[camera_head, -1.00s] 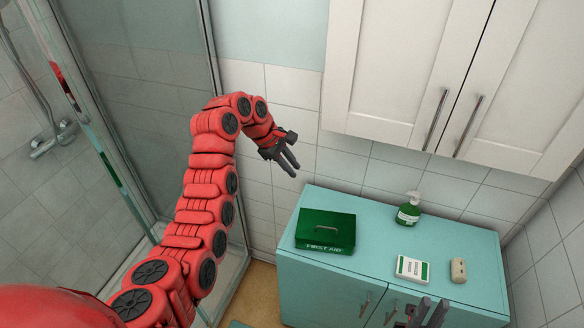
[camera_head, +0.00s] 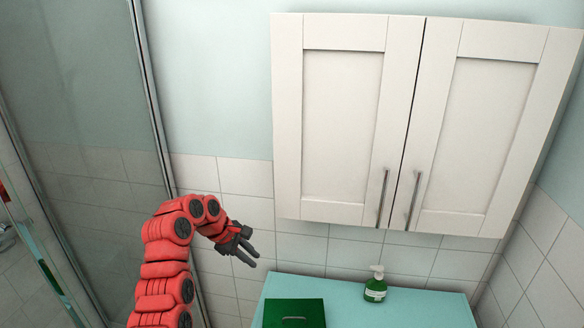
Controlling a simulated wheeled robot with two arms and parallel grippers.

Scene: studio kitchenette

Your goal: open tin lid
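The green tin (camera_head: 294,312) stands at the bottom edge of the head view, on the teal cabinet top. Only the back part of its lid and the handle show, and the lid looks shut. The front of the tin is cut off by the frame. My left gripper (camera_head: 252,257) is raised behind and to the left of the tin, apart from it. Its dark fingers are spread slightly with nothing between them. My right gripper is not in view.
The teal cabinet top (camera_head: 400,307) is clear around the green soap bottle (camera_head: 375,285) to the right. A white wall cabinet (camera_head: 340,120) with two long handles hangs above. A glass shower panel (camera_head: 80,110) stands at the left.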

